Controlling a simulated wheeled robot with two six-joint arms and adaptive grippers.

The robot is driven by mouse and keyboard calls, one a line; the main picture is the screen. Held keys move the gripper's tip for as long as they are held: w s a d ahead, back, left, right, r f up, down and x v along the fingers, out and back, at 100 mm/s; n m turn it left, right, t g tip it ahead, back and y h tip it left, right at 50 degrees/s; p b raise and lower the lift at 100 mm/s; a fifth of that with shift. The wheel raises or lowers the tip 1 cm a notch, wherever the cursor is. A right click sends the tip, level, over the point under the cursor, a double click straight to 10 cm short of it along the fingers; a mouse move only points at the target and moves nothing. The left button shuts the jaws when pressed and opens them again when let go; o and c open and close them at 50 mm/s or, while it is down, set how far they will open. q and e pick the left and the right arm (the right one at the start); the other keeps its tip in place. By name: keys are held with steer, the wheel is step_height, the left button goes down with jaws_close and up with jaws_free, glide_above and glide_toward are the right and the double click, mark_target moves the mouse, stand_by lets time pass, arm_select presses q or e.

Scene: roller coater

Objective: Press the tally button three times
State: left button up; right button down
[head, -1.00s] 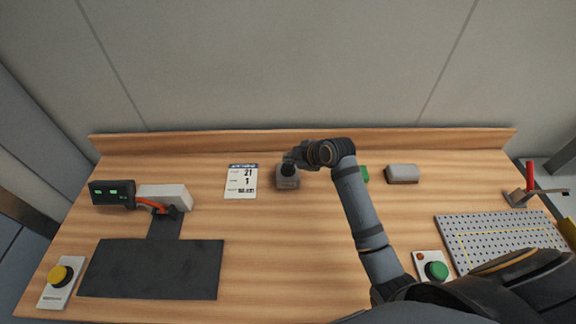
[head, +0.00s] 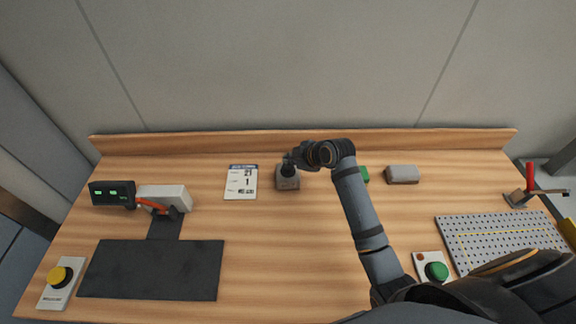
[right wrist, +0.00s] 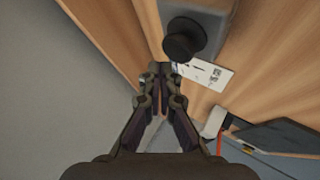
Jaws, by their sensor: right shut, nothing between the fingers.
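The tally counter, a small grey box (head: 287,183) with a black round button, stands near the back middle of the table. In the right wrist view the black button (right wrist: 184,39) shows large on its grey box (right wrist: 215,15). My right gripper (head: 290,161) is shut and empty, at the button in the head view, where it partly hides the button. In the right wrist view the closed fingertips (right wrist: 166,72) lie just below and left of the button; I cannot tell whether they touch it. My left gripper is not in view.
A printed card (head: 241,182) lies left of the counter. A grey block (head: 402,174) and a partly hidden green thing (head: 364,175) are to the right. A box with a display (head: 112,194), a dark mat (head: 150,270) and a yellow button (head: 60,276) are left. A pegboard (head: 495,240) is right.

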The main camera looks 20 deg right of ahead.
mark_target(290, 167)
steer(key=shift+f, duration=0.1)
steer(key=shift+f, duration=0.3)
steer(key=shift+f+b, duration=0.3)
steer(key=shift+f, duration=0.3)
stand_by(0.6)
stand_by(0.3)
steer(key=shift+r+p, duration=1.05)
step_height(290, 167, up, 5)
steer(key=p, duration=0.5)
steer(key=shift+r, duration=0.1)
